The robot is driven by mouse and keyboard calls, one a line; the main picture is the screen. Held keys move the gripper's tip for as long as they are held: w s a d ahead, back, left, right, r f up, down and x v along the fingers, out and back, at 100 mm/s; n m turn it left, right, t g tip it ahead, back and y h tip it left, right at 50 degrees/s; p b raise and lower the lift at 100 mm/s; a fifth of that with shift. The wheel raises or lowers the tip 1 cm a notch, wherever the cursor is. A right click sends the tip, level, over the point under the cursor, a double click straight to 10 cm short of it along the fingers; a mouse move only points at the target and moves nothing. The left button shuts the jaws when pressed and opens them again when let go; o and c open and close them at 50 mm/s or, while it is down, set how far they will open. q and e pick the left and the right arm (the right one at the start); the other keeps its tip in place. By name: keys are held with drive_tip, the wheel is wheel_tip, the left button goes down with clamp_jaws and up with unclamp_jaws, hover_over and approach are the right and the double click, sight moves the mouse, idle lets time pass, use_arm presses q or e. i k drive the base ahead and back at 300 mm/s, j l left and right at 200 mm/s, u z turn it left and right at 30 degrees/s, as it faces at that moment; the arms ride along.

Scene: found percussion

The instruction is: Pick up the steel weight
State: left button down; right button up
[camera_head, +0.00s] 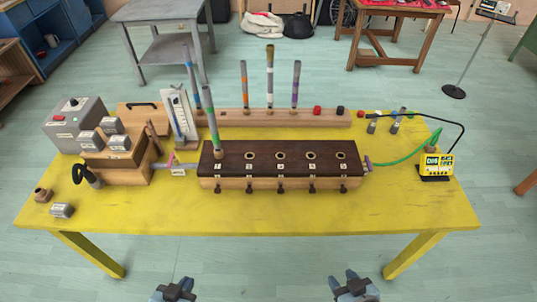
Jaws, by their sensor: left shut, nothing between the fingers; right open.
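A small grey metal piece with a pale label (62,210) lies on the yellow table near its front left corner. Similar grey labelled pieces (120,143) sit on a wooden stand (128,160) at the left. I cannot tell which of these is the steel weight. My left gripper (173,291) is shut and empty, in front of the table at the bottom of the view. My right gripper (355,287) is open and empty, also in front of the table. Both are apart from all objects.
The yellow table (300,215) is bare along its front. A dark-topped wooden block with holes (265,160) fills the middle, with a green-banded tube (211,125) upright at its left. A rack with tubes (285,118) stands behind. A yellow device (436,165) is at the right.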

sight(116, 143)
drive_tip(key=k+j+u, duration=0.15)
drive_tip(key=u, duration=0.3)
drive_tip(key=k+j+u, duration=0.1)
drive_tip(key=j+u, duration=0.2)
drive_tip(key=u, duration=0.2)
